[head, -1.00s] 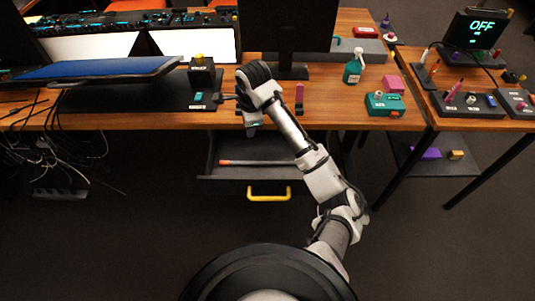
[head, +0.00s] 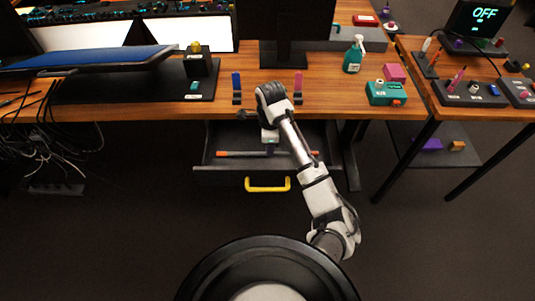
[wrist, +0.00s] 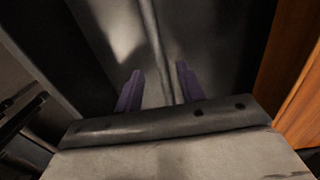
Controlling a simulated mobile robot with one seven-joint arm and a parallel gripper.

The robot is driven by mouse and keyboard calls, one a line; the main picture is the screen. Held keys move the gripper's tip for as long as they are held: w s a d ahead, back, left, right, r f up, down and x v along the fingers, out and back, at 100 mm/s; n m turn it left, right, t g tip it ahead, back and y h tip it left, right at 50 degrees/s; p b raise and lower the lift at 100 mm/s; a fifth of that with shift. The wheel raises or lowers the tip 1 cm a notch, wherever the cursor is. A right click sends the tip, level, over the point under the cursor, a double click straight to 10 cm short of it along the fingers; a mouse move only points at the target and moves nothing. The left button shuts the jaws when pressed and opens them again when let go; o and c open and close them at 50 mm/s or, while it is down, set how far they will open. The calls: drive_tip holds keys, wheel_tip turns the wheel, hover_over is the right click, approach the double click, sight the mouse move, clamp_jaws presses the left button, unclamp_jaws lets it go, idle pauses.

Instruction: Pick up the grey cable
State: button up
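The open drawer (head: 210,168) under the desk holds a long thin piece, grey in its middle (head: 245,154) with orange ends; it looks like the grey cable and lies across the drawer, partly behind my arm. My gripper (head: 270,148) points down into the drawer over this piece. In the wrist view, my gripper's two purple fingers (wrist: 158,87) are apart. A thin grey strand (wrist: 157,45) runs lengthwise between them, with no orange showing there. I cannot tell whether the fingers touch it.
The drawer has a yellow handle (head: 267,185) in front. The wooden desk edge (head: 345,108) lies just behind and above the drawer; it is at the right in the wrist view. Blue and pink upright pieces stand on the desk. Loose cables (head: 50,155) hang at the left.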

drive_tip(key=shift+a+f, duration=0.1)
drive_tip(key=shift+f, duration=1.55)
clamp_jaws()
drive_tip(key=shift+r, duration=0.15)
